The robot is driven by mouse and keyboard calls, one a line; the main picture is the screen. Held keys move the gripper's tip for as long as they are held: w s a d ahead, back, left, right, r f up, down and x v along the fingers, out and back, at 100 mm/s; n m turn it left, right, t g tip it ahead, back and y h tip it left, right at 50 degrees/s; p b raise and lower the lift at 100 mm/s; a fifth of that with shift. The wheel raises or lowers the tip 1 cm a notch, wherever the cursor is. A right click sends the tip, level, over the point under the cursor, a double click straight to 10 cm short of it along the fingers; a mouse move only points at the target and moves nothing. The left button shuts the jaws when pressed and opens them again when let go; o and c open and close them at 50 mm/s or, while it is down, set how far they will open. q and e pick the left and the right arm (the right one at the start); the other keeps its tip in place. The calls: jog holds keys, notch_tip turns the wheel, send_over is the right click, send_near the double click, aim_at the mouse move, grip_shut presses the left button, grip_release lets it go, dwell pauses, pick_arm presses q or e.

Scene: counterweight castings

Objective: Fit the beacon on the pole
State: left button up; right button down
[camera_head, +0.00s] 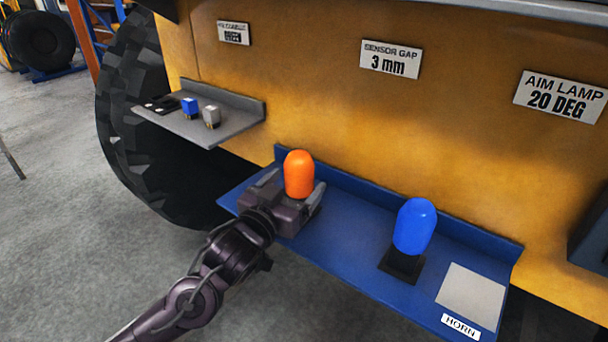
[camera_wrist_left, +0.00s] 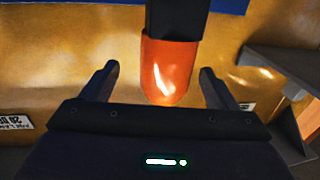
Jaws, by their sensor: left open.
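An orange beacon (camera_head: 299,174) with a rounded top stands upright on the blue shelf (camera_head: 345,275). A blue beacon (camera_head: 414,226) stands farther right on a dark square base. My left gripper (camera_head: 292,190) is open, with its fingers on either side of the orange beacon. In the left wrist view the orange beacon (camera_wrist_left: 168,72) shows between the fingers (camera_wrist_left: 160,78), with a gap on each side. Its black base is at the top of that view. My right gripper is not in view. I see no pole that I can make out.
A grey shelf (camera_head: 185,128) at the left holds a small blue block (camera_head: 189,107) and a small grey one (camera_head: 212,117). A grey pad (camera_head: 471,294) and a HORN label (camera_head: 460,327) are at the blue shelf's right end. The yellow panel (camera_head: 310,80) rises behind.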

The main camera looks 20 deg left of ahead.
pick_arm(q)
jog(key=w+p, duration=0.1)
jog(key=w+r+p, duration=0.1)
jog(key=w, duration=0.1)
jog(key=shift+a, duration=0.1)
jog(key=w, duration=0.1)
jog(key=w+p, duration=0.1)
jog(key=shift+w+d+f, duration=0.2)
jog(key=shift+w+f, duration=0.15)
jog(key=shift+w, duration=0.05)
jog(key=shift+c, duration=0.3)
jog(key=shift+s, duration=0.1)
jog(key=shift+c, duration=1.1)
jog(key=c, duration=0.9)
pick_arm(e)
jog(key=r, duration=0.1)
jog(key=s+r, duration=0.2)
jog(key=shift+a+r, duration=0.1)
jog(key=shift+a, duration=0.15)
